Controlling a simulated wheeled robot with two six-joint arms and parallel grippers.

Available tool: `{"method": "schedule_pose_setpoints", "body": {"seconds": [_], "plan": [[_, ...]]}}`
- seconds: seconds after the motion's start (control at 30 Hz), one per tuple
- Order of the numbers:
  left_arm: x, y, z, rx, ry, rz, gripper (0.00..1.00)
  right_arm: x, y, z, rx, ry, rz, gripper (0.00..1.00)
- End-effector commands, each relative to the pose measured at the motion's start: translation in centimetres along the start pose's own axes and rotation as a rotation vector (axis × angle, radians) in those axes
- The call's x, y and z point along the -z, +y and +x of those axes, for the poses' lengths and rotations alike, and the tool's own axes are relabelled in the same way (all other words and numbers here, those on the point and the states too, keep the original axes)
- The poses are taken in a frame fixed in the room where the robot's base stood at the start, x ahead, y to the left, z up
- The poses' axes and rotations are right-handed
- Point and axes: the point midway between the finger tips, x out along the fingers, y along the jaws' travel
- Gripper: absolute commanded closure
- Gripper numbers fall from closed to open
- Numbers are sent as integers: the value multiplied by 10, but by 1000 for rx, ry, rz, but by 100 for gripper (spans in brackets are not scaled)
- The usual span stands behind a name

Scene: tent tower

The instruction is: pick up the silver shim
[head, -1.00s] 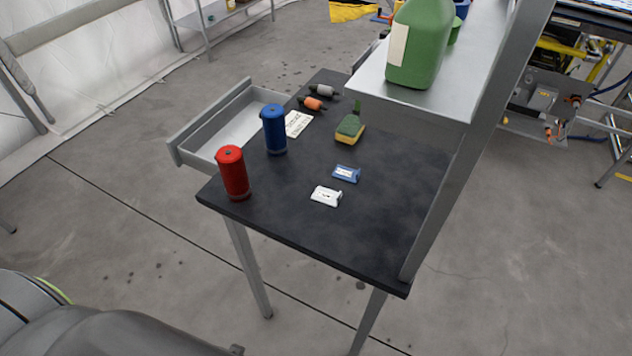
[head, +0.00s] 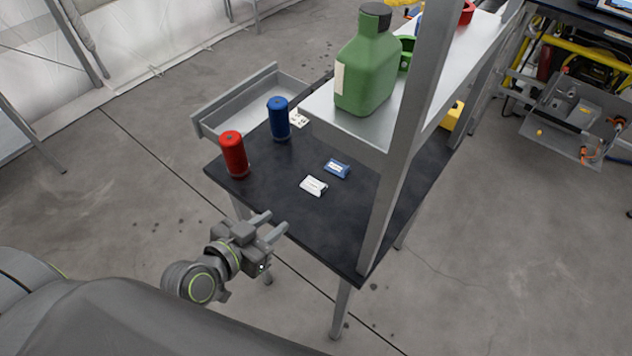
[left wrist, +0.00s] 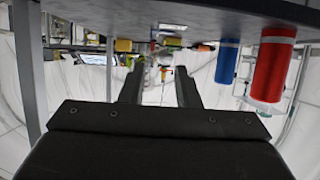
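A small whitish-silver piece (head: 314,186), which looks like the silver shim, lies flat on the dark tabletop (head: 285,208) in the head view. My right gripper is not in view.
A red cylinder (head: 233,154) and a blue cylinder (head: 279,118) stand at the table's left. A metal shelf (head: 345,132) with a green jug (head: 368,75) overhangs the back, and its upright post (head: 400,150) stands at right. An open drawer (head: 250,97) juts out left.

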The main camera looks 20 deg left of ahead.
Motion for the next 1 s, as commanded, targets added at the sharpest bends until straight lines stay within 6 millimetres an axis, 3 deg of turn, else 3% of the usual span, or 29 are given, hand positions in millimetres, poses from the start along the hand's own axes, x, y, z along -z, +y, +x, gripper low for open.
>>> {"method": "schedule_pose_setpoints", "body": {"seconds": [0.13, 0.7, 1.0], "plan": [[7, 1, 13, -3, 10, 2, 71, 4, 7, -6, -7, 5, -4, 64], [6, 1, 107, -3, 7, 3, 71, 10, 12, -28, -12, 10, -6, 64], [6, 2, 123, -2, 7, 3, 71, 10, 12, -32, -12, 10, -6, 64]]}}
